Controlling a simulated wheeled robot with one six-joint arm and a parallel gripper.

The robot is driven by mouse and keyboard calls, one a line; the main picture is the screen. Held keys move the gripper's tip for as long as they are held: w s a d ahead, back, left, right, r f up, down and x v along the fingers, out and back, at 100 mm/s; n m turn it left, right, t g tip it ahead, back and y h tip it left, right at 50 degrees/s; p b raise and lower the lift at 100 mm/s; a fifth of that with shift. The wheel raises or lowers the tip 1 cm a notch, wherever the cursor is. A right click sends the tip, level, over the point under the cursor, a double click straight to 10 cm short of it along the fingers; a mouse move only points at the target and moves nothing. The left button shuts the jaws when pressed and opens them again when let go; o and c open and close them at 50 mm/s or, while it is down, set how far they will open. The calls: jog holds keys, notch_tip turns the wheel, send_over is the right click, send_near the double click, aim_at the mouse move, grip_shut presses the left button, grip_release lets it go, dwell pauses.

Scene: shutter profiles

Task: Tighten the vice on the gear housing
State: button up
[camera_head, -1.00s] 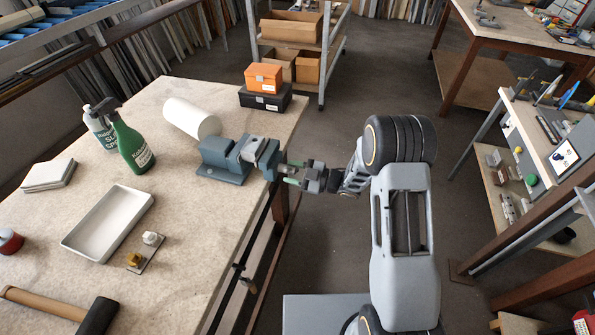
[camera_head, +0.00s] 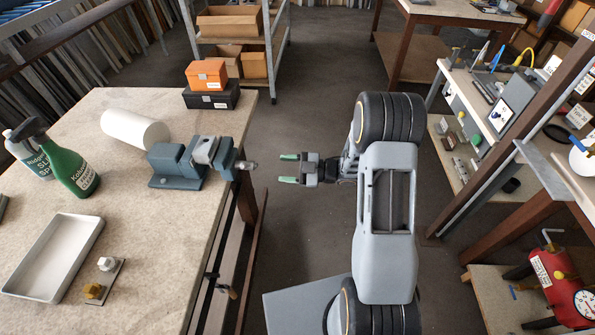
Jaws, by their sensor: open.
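The blue-grey vice (camera_head: 172,174) stands on the workbench near its right edge. A light grey part, seemingly the gear housing (camera_head: 205,149), sits between its jaws; I cannot tell how firmly it is clamped. The vice's screw end with a small metal handle (camera_head: 248,165) sticks out past the bench edge, to the right. My gripper (camera_head: 288,168) is to the right of this handle, off the bench, with its green-tipped fingers pointing left at it. The fingers are apart and empty, with a visible gap between them and the handle.
On the workbench (camera_head: 150,235) are a white roll (camera_head: 135,130), a green spray bottle (camera_head: 68,165), a white tray (camera_head: 55,258), a plate with two fittings (camera_head: 105,280) and an orange box (camera_head: 206,75) on a black case (camera_head: 211,96). Open floor lies right of the bench.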

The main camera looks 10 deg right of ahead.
jog(key=shift+v, duration=1.7)
